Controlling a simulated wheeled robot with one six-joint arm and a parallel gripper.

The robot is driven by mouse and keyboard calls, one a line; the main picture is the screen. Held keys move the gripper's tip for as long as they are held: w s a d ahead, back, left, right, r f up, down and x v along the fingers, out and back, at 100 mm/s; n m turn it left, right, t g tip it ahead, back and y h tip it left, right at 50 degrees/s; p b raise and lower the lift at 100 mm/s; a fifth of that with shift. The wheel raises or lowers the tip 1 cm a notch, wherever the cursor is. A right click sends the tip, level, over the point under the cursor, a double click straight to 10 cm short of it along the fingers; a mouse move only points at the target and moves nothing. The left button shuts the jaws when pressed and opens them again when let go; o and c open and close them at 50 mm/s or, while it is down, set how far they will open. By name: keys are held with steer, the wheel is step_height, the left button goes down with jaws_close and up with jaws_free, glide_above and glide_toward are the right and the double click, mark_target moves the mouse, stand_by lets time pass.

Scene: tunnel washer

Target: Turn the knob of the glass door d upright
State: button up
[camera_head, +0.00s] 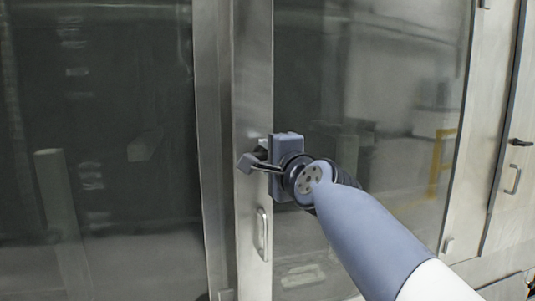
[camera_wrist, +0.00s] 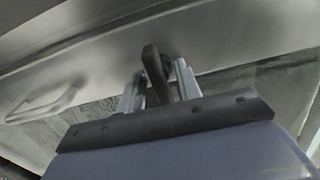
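The knob (camera_wrist: 154,66) is a dark lever on the metal frame of the glass door, seen in the wrist view. It stands between the two metal fingers of my gripper (camera_wrist: 160,84), tilted a little in that picture. The fingers are apart, with narrow gaps showing on both sides of the knob, so my gripper is open around it. In the head view my gripper (camera_head: 264,144) is at the metal post of the glass door (camera_head: 370,80). The knob is mostly hidden there behind the gripper.
A metal pull handle (camera_head: 262,234) sits on the door post below my gripper, and it also shows in the wrist view (camera_wrist: 48,101). Another glass panel (camera_head: 100,120) is at the left. A dark latch (camera_head: 521,142) and a handle (camera_head: 513,179) are at the far right.

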steer(key=shift+c, duration=0.4)
jaws_close()
steer(key=n+b, duration=0.3)
steer(key=n, duration=0.2)
steer(key=shift+f, duration=0.2)
steer(key=n+b, duration=0.3)
steer(key=shift+n, duration=0.3)
steer(key=n+b, duration=0.3)
steer(key=n, duration=0.2)
steer(key=shift+r+n+b, duration=0.15)
steer(key=shift+n+b, duration=0.7)
steer(key=shift+n, duration=1.25)
